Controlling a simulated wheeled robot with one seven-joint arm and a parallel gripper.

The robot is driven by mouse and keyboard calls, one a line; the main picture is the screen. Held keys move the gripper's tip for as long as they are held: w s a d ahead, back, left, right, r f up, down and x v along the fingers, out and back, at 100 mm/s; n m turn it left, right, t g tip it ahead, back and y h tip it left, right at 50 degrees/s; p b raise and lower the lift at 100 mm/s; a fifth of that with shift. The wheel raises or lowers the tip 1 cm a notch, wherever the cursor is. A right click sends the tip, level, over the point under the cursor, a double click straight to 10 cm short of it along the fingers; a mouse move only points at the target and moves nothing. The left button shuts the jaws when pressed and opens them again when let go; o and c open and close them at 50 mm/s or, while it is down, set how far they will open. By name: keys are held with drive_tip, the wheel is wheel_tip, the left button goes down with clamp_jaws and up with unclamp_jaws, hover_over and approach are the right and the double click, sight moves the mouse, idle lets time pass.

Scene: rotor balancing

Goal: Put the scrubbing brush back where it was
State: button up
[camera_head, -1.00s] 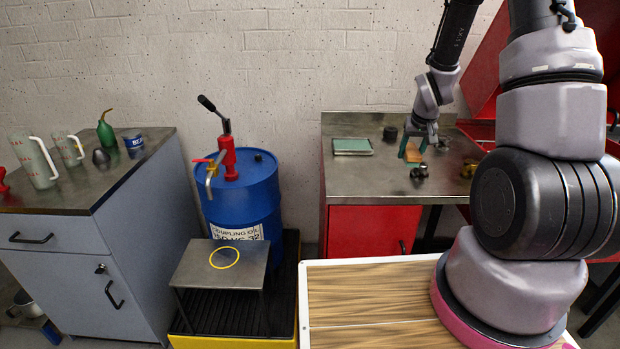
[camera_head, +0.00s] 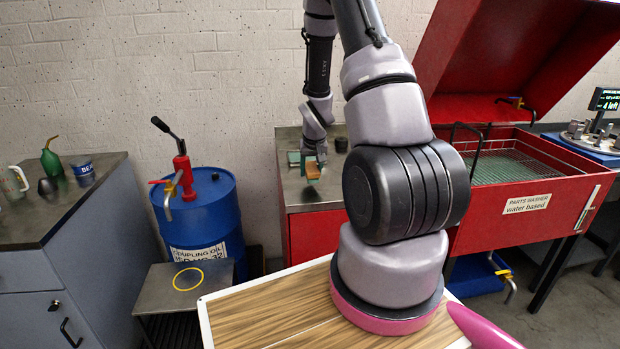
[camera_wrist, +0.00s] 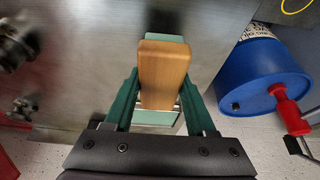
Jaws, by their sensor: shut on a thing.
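The scrubbing brush (camera_head: 313,170) shows as a tan wooden block at my gripper, over the left part of the steel bench top in the head view. My gripper (camera_head: 309,164) has green fingers and points down. In the wrist view the brush (camera_wrist: 163,75) sits between the two fingers of my gripper (camera_wrist: 158,88), which are shut on it. Pale green surfaces show beyond and below the block; I cannot tell whether they belong to the brush or a tray under it. The brush's underside is hidden, and so is any gap to the bench.
A dark round pot (camera_head: 341,145) stands right of the gripper on the bench. Metal parts (camera_wrist: 18,45) lie at the left in the wrist view. A blue oil drum (camera_head: 208,215) stands left of the bench. The open red parts washer (camera_head: 530,190) is at the right.

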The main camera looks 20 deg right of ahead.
drive_tip(key=shift+f, duration=1.4)
drive_tip(key=shift+s+f, duration=0.1)
drive_tip(key=shift+f, duration=0.1)
